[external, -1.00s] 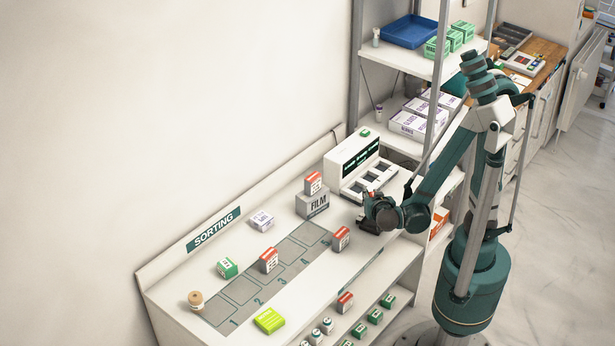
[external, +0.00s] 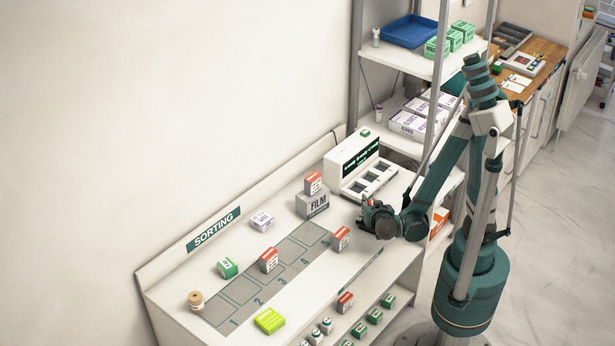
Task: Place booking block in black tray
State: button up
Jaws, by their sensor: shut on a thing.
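My gripper (external: 367,213) is over the right end of the white sorting table, in front of the white machine. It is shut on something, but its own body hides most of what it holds. I cannot make out whether that is the booking block, and I see no block plainly marked as one. A dark compartmented tray (external: 511,37) stands on the wooden counter at the back right, far from my gripper; I cannot tell whether it is the black tray.
The white machine (external: 352,155) with dark slots stands behind my gripper. A FILM box (external: 312,206), red-and-white boxes (external: 341,239), a green box (external: 227,268), and a lime pack (external: 269,321) stand around numbered squares. A shelf rack (external: 399,61) rises at the back.

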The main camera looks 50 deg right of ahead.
jog(key=o, duration=1)
jog(key=shift+c, duration=0.2)
jog(key=shift+r, duration=0.2)
jog(key=shift+p+v, duration=1.75)
jog(key=shift+v, duration=4.2)
jog(key=shift+s+f, duration=0.1)
jog(key=shift+f, duration=0.1)
